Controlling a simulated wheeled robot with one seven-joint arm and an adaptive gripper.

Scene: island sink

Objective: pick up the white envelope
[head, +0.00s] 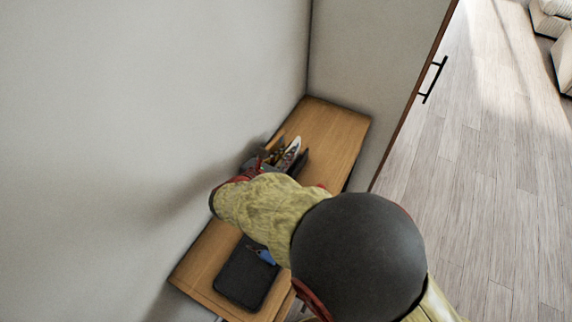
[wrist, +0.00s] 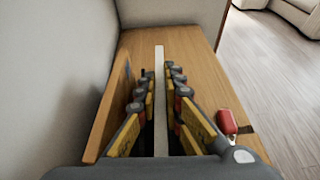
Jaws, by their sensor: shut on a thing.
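The white envelope shows edge-on as a thin upright white strip (wrist: 159,100) between the fingers in the wrist view. In the head view it is a small pale shape (head: 291,152) among the fingers. My gripper (wrist: 160,88) is shut on the envelope, with a yellow and grey finger on each side. In the head view my gripper (head: 284,153) is over the middle of the narrow wooden table. My forearm hides part of the table. I cannot tell whether the envelope's lower edge touches anything.
A wooden panel (wrist: 108,108) stands close to the left finger. A red object (wrist: 227,122) lies right of the gripper. A black pad or tray (head: 243,277) with a blue item is on the table's near end. The far tabletop (head: 333,126) is clear, beside the wall.

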